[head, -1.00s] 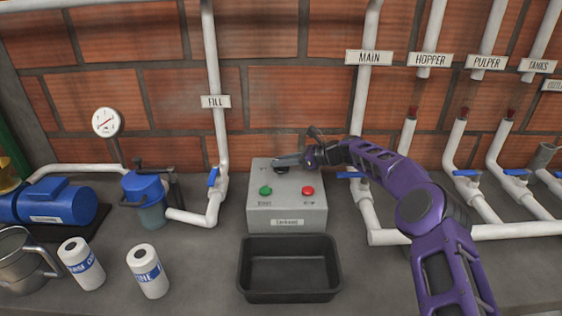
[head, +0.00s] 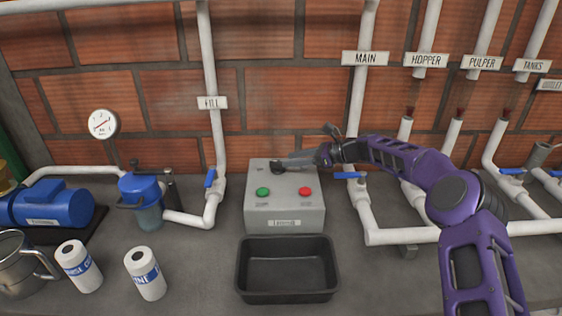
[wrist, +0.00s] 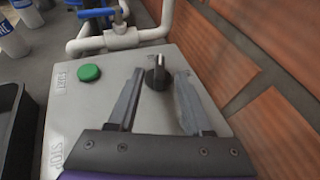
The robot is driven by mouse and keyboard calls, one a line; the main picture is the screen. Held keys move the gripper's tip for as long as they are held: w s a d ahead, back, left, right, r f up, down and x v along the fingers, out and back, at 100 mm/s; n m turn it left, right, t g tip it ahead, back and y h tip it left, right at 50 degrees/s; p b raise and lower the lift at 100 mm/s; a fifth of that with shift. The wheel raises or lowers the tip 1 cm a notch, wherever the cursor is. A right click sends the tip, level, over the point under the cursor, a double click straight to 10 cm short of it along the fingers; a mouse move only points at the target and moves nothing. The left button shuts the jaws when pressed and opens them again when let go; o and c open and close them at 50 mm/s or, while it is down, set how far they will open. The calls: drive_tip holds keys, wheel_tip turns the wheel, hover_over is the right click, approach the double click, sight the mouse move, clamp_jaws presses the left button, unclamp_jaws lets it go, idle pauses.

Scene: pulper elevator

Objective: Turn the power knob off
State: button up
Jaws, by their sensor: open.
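The power knob (wrist: 157,73) is a small black rotary knob on top of the grey control box (head: 284,211). In the wrist view it stands just beyond and between my two fingertips, with the jaws apart around its line. My gripper (wrist: 160,76) is open and holds nothing. In the head view my gripper (head: 282,165) reaches over the back of the box from the right, and its fingers partly hide the knob (head: 277,169). A green START button (head: 263,192) and a red button (head: 305,191) sit on the box front of the knob.
A black tray (head: 287,297) lies in front of the box. White pipes with blue valve handles (head: 350,175) stand close on both sides. The brick wall (head: 285,105) is right behind. Two white bottles (head: 146,275) stand at the left front.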

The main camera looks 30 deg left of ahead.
drive_tip(key=v, duration=1.1)
drive_tip(key=shift+d, duration=0.3)
drive_tip(key=shift+r, duration=0.1)
